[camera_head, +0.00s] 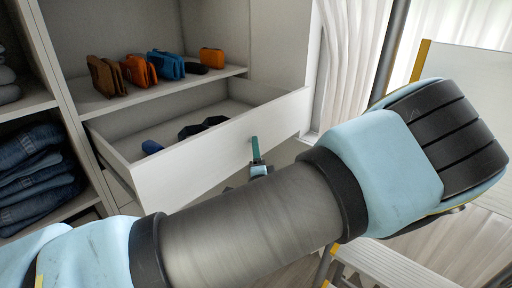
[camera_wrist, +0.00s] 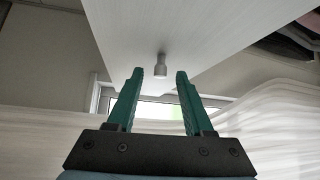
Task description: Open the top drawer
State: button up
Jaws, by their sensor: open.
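The top drawer (camera_head: 220,150) is white and stands pulled well out of the cubby unit, its inside visible from above. A small grey knob (camera_wrist: 160,64) on the white drawer front (camera_wrist: 200,35) shows between and just beyond the fingertips, with gaps on both sides. The head view does not show the knob clearly.
A blue item (camera_head: 151,147) and dark items lie in the drawer. Brown, orange and blue pouches (camera_head: 166,65) stand on the shelf above. Folded jeans (camera_head: 40,170) fill the left cubby. A white curtain (camera_head: 350,50) hangs right, near a light step stool (camera_head: 390,262).

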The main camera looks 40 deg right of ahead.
jog(key=v, duration=0.9)
jog(key=shift+w, duration=0.1)
